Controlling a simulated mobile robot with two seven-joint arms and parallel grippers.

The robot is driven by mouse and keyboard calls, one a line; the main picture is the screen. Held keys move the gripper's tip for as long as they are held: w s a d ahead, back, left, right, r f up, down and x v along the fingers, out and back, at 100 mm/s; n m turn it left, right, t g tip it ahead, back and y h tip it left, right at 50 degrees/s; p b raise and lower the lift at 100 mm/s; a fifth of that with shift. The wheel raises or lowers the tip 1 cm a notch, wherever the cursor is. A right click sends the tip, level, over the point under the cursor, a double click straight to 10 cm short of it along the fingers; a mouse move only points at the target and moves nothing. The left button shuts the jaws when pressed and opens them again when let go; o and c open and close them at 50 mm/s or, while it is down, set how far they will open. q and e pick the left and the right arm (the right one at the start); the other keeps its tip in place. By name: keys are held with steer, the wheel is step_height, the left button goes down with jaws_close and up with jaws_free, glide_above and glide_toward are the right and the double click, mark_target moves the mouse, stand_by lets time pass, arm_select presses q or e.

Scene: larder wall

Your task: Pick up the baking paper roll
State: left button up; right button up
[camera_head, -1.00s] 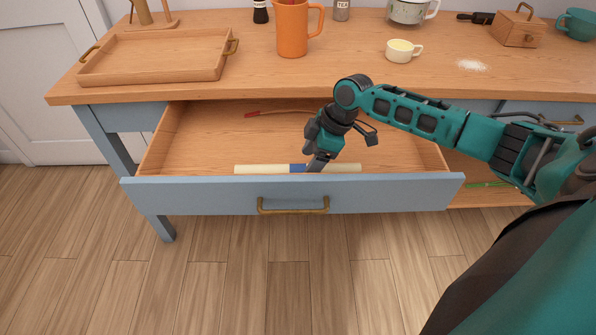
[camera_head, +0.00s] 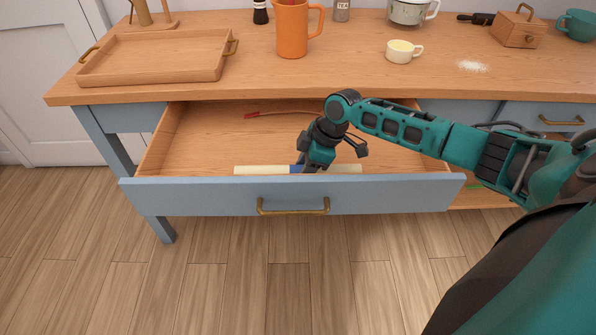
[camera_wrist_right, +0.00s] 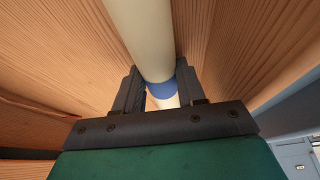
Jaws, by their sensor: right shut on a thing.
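The baking paper roll (camera_head: 262,169) is a long cream roll with a blue band around its middle. It lies in the open drawer (camera_head: 215,140), close behind the blue drawer front. My right gripper (camera_head: 307,168) is down inside the drawer at the blue band, and its fingertips are partly hidden behind the drawer front. In the right wrist view the roll (camera_wrist_right: 145,35) runs between the two fingers of my right gripper (camera_wrist_right: 160,92), which are shut on it at the band. My left gripper is not in view.
A red-ended thin utensil (camera_head: 252,115) lies at the back of the drawer. The countertop above holds a wooden tray (camera_head: 150,78), an orange jug (camera_head: 292,28), a cream cup (camera_head: 403,51) and a wooden box (camera_head: 518,28). The drawer's left part is clear.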

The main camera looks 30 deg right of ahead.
steer(key=c, duration=0.3)
steer(key=shift+r, duration=0.15)
steer(key=shift+c, duration=0.2)
